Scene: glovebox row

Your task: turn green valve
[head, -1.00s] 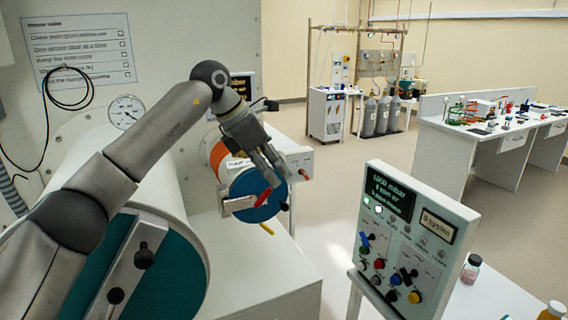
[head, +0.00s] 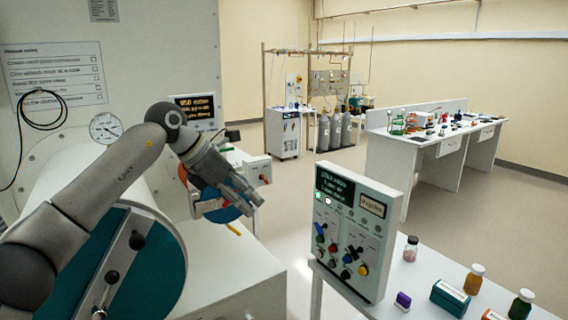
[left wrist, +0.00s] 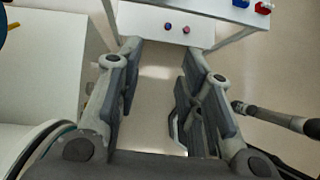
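A grey control panel (head: 352,218) with a lit display and several coloured knobs stands on a white table in the head view. One small knob on its left side looks green (head: 320,239), but it is too small to make out clearly; no larger green valve shows. My left gripper (head: 246,200) is left of the panel and apart from it, in front of a blue-and-orange round port (head: 205,208). In the left wrist view its fingers (left wrist: 160,75) are spread with nothing between them. My right gripper is not identifiable in either view.
Bottles (head: 472,279) and a teal box (head: 450,297) stand on the white table right of the panel. A glovebox with a large teal port (head: 150,275) fills the left. Lab benches (head: 430,155) and gas cylinders (head: 335,131) are farther back. Open floor lies between.

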